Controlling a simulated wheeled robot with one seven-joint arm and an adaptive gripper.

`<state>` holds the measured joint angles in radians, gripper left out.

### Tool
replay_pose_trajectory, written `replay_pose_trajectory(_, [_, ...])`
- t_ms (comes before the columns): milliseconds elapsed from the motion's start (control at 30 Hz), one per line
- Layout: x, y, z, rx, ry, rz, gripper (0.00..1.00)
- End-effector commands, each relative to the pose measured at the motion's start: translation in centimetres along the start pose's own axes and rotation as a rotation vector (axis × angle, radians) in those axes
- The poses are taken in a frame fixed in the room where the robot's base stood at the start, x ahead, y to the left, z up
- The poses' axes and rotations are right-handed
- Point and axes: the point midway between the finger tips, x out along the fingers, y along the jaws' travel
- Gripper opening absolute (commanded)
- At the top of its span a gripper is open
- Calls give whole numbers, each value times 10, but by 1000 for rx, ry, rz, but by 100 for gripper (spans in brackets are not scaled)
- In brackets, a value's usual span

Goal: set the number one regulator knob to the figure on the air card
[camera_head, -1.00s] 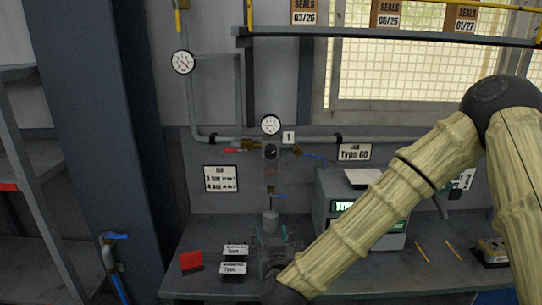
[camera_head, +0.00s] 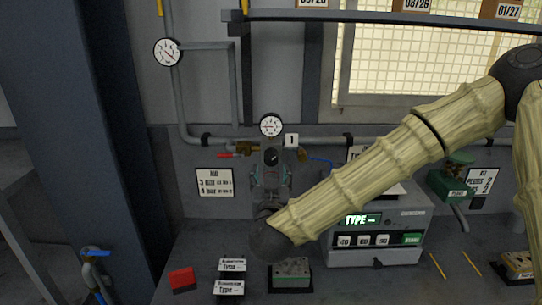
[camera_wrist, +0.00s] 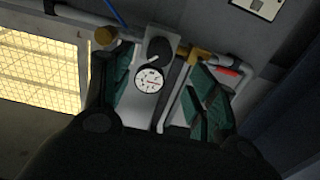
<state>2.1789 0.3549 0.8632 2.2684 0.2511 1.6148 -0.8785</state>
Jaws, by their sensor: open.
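The number one regulator knob (camera_head: 270,156) is dark and round, under a small white gauge (camera_head: 271,125) and beside the tag marked 1 (camera_head: 291,140). My gripper (camera_head: 271,169) is open just in front of and below the knob. In the wrist view the knob (camera_wrist: 158,47), with a pale pointer line, and the gauge (camera_wrist: 149,80) show between my teal finger pads (camera_wrist: 160,66); I cannot tell whether either pad touches the knob. The air card (camera_head: 214,182) hangs left of the regulator, with lines starting 3 and 4; the rest is too small to read surely.
A red-handled valve (camera_head: 230,155) is close left of the knob and a blue lever (camera_head: 320,161) close right. A grey tester (camera_head: 375,232), a metal block (camera_head: 291,273), label stands (camera_head: 231,266) and a red block (camera_head: 183,280) are on the bench.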

Motion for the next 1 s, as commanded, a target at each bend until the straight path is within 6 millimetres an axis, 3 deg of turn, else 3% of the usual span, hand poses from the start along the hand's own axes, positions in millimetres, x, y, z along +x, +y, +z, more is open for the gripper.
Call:
replay_pose_trajectory(500, [77, 1, -3, 1, -1, 2, 58])
replay_pose_trajectory(700, [92, 0, -1, 0, -1, 1, 58])
replay_pose_trajectory(1000, [95, 0, 0, -1, 0, 0, 58])
